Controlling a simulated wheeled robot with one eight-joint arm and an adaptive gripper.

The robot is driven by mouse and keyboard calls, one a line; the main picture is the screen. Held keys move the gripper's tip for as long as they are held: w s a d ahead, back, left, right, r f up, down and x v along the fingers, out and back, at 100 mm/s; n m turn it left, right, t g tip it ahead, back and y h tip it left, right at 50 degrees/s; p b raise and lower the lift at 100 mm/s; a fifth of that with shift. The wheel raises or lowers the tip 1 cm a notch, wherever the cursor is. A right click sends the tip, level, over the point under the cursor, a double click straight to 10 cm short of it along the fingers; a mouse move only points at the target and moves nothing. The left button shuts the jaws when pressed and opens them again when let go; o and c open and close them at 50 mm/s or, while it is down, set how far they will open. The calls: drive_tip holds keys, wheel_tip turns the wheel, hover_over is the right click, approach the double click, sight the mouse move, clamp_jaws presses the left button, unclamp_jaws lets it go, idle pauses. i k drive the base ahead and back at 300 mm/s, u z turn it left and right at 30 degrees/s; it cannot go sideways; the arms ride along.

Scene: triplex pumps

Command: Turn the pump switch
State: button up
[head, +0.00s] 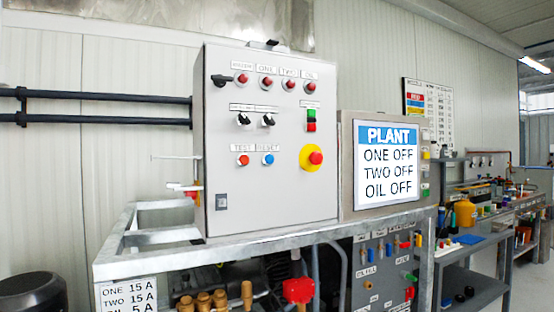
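A grey control cabinet (270,205) stands on a metal frame in the middle of the head view. Two black rotary switches, a left one (243,119) and a right one (268,120), sit side by side below the lamps. Their knobs look tilted, and their labels are too small to read. A black handle (225,80) is at the cabinet's upper left. I cannot tell which of these is the pump switch. A screen (387,163) to the right reads PLANT, ONE OFF, TWO OFF, OIL OFF. My gripper is not in view.
The panel also has several red lamps (266,83), a green-and-red button pair (311,120), a red-on-yellow emergency stop (313,158), and TEST (243,160) and RESET (268,159) buttons. Black pipes (100,96) run along the left wall. A cluttered bench (480,238) stands right.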

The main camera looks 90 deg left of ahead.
sight(244, 119)
drive_tip(key=u, duration=3.5)
drive_tip(key=i, duration=1.15)
drive_tip(key=k, duration=0.75)
drive_tip(key=z, duration=0.3)
